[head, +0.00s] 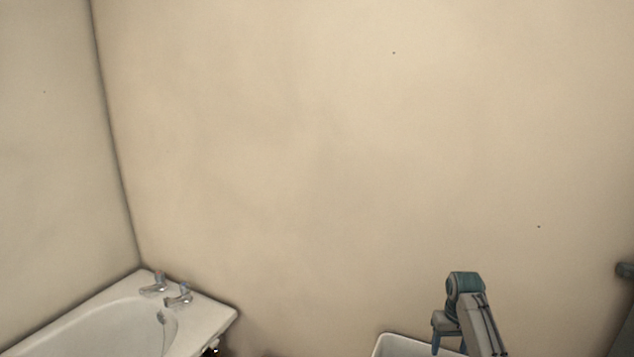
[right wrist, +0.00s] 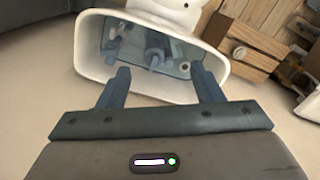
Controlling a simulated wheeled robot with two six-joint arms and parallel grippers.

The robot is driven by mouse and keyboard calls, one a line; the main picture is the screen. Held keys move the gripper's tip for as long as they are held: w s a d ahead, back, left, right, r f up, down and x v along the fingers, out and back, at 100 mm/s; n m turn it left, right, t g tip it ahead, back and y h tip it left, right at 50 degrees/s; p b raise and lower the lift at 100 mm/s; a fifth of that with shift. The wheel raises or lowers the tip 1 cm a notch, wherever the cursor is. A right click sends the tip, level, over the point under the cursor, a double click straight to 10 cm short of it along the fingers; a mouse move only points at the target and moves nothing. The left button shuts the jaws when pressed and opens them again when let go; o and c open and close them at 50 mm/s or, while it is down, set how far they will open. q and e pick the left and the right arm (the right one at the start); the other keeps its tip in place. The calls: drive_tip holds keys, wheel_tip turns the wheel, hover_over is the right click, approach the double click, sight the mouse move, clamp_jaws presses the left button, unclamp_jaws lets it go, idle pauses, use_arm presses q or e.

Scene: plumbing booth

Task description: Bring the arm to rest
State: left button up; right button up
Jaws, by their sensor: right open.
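My right gripper (head: 448,346) shows at the lower right of the head view, pointing down above a white open-topped cistern (head: 398,346). In the right wrist view its two blue-grey fingers (right wrist: 161,78) are spread apart with nothing between them. The cistern (right wrist: 89,52) lies beyond the fingertips there, with grey fittings (right wrist: 150,48) inside; how far the fingertips are from it I cannot tell. My left gripper is in neither view.
A white bathtub (head: 212,318) with two taps (head: 178,296) stands in the corner at lower left. The wall above is bare.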

drive_tip(key=s+a+f+t, duration=0.15)
drive_tip(key=s+f, duration=0.35)
drive_tip(key=s, duration=0.5)
drive_tip(key=s+a+f, duration=0.3)
drive_tip(key=s+f, duration=0.2)
drive_tip(key=s, duration=0.6)
drive_tip(key=s+a+r+n+t+h, duration=0.15)
drive_tip(key=s+r, duration=0.25)
drive_tip(key=s, duration=0.8)
drive_tip(key=s+a+r+t+y, duration=0.1)
drive_tip(key=s+a+r, duration=0.15)
drive_tip(key=s, duration=0.95)
drive_tip(key=d+f+g+b, duration=0.25)
drive_tip(key=f+b, duration=0.35)
drive_tip(key=f, duration=3)
use_arm(q)
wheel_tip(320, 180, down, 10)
drive_tip(key=b, duration=0.4)
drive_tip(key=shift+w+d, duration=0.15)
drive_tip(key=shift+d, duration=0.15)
use_arm(e)
drive_tip(key=s+d+f, duration=0.2)
drive_tip(key=s+f, duration=1.6)
drive_tip(key=f, duration=0.4)
drive_tip(key=shift+m, duration=0.45)
